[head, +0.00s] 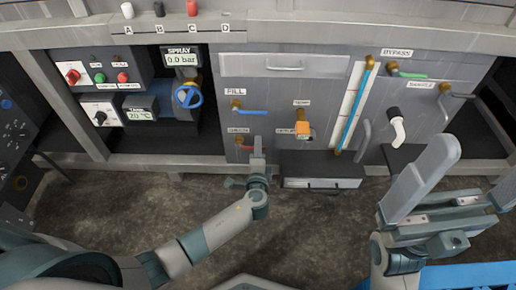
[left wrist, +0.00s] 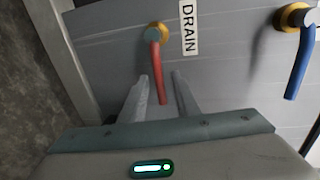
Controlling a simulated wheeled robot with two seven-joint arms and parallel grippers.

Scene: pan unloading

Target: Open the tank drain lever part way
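The drain lever (left wrist: 156,68) is a red handle on a brass-coloured pivot, beside a "DRAIN" label on the grey panel. In the left wrist view it hangs almost straight down, tilted slightly. In the head view the drain lever (head: 244,147) shows low on the panel, just above my left gripper (head: 257,158). My left gripper's fingers (left wrist: 161,82) are apart, one on each side of the lever's lower end, with a visible gap on both sides. My right gripper (head: 424,176) is open and empty at the right, away from the panel.
A blue FILL lever (head: 252,111) sits above the drain lever. An orange-handled valve (head: 303,130), a sight tube (head: 357,105), a green bypass lever (head: 412,74) and a white spout (head: 397,128) are to the right. A dark tray (head: 322,170) juts out below.

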